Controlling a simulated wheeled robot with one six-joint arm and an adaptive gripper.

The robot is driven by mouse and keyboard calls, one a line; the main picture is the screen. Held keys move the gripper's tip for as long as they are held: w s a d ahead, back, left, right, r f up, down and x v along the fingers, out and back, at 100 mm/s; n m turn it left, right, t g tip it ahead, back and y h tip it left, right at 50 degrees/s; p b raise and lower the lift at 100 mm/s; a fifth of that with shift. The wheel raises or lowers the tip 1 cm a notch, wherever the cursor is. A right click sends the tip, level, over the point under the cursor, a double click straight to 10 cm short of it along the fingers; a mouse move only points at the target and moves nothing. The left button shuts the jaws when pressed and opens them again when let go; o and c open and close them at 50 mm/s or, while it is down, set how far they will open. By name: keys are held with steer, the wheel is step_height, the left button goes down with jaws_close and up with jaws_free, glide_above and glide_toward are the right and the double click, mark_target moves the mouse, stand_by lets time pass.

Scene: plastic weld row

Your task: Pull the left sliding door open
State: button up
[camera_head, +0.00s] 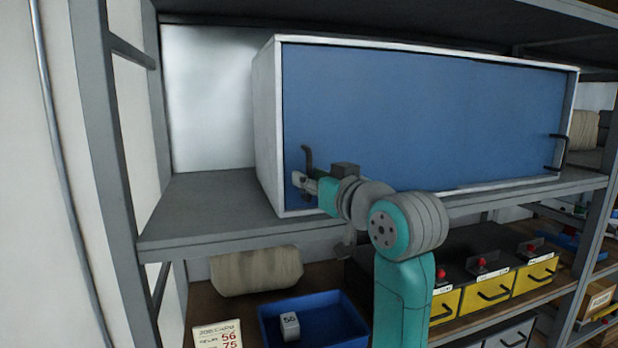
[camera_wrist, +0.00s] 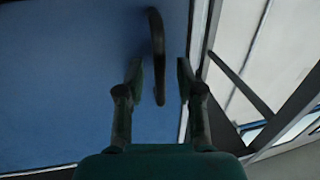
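The white cabinet (camera_head: 267,130) on the shelf has a blue sliding front (camera_head: 420,115); I cannot make out a seam between the doors. The left door's dark bar handle (camera_head: 307,157) stands upright near the cabinet's left edge. It also shows in the wrist view (camera_wrist: 156,40) as a curved bar against the blue panel. My gripper (camera_head: 303,183) is at the lower part of this handle. In the wrist view my gripper (camera_wrist: 160,80) is open, with the handle between its fingers and a visible gap on both sides. A second dark handle (camera_head: 562,150) is at the far right.
A grey shelf board (camera_head: 205,205) carries the cabinet, with a grey upright post (camera_head: 98,130) at left. Below are a blue bin (camera_head: 340,315), a beige roll (camera_head: 257,272) and yellow drawers (camera_head: 495,288). The shelf left of the cabinet is clear.

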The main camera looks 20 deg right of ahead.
mark_target(431, 162)
steer(key=shift+w+a, duration=0.15)
steer(key=shift+w, duration=0.55)
jaws_close()
steer(key=d, duration=3.2)
jaws_free()
